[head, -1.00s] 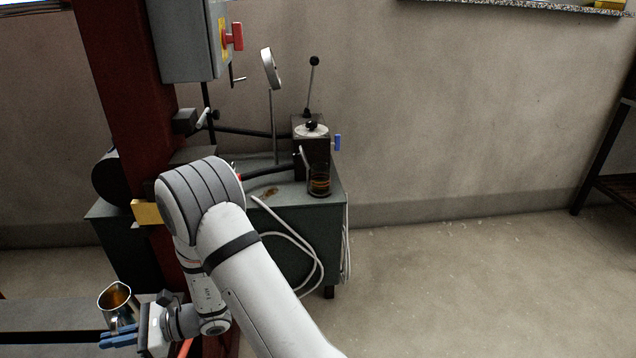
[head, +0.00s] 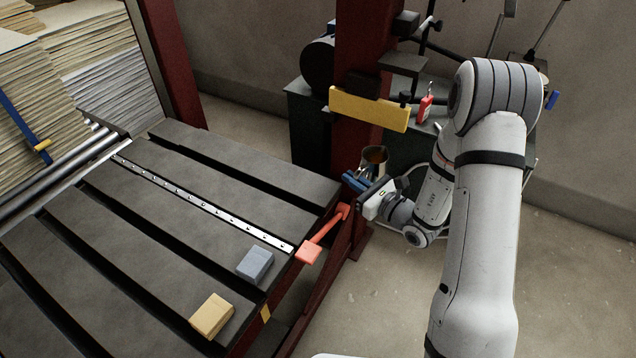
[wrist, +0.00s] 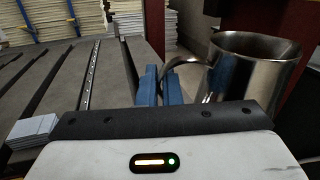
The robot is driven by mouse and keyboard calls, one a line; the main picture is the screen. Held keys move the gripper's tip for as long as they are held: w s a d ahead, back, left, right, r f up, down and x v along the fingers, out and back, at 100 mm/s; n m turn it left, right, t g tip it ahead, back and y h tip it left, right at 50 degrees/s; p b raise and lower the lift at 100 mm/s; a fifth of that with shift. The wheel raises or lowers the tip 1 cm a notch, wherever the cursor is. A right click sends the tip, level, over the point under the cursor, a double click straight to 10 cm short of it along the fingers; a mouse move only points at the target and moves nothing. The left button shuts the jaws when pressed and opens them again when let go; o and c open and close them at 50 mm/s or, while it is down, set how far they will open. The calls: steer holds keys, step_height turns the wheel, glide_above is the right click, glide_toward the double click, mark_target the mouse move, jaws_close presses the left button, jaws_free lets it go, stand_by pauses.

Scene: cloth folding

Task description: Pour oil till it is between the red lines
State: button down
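A metal jug (head: 375,160) holding brownish oil is beside the red post in the head view, upright. It fills the right of the wrist view (wrist: 250,75). My gripper (head: 357,181) has blue fingers at the jug's handle. In the wrist view the fingers (wrist: 160,84) are close together with the curved handle (wrist: 168,72) between them, so they appear shut on it. The pump unit with the sight glass is mostly hidden behind my arm in the head view. The red lines are not visible now.
A slotted grey table (head: 170,215) fills the left, with a blue-grey block (head: 255,264), a tan block (head: 211,316) and a red lever (head: 322,235) near its edge. A red post (head: 358,75) with a yellow bar (head: 368,109) stands behind the jug. Floor at right is open.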

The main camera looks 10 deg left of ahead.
steer(key=d+t+h, duration=0.1)
steer(key=d, duration=0.1)
steer(key=d+r+m+t+h+p, duration=0.1)
steer(key=d, duration=0.2)
steer(key=d+m+t+h, duration=0.1)
steer(key=d, duration=0.2)
steer(key=shift+w+r+p, duration=0.35)
steer(key=shift+r+p, duration=0.05)
step_height(320, 180, up, 17)
steer(key=m+t+h+p, duration=0.1)
steer(key=m+h+p, duration=0.1)
steer(key=p, duration=2.1)
glide_above(380, 170)
steer(key=s+d, duration=0.2)
steer(key=d, duration=0.5)
steer(key=shift+s+f, duration=0.15)
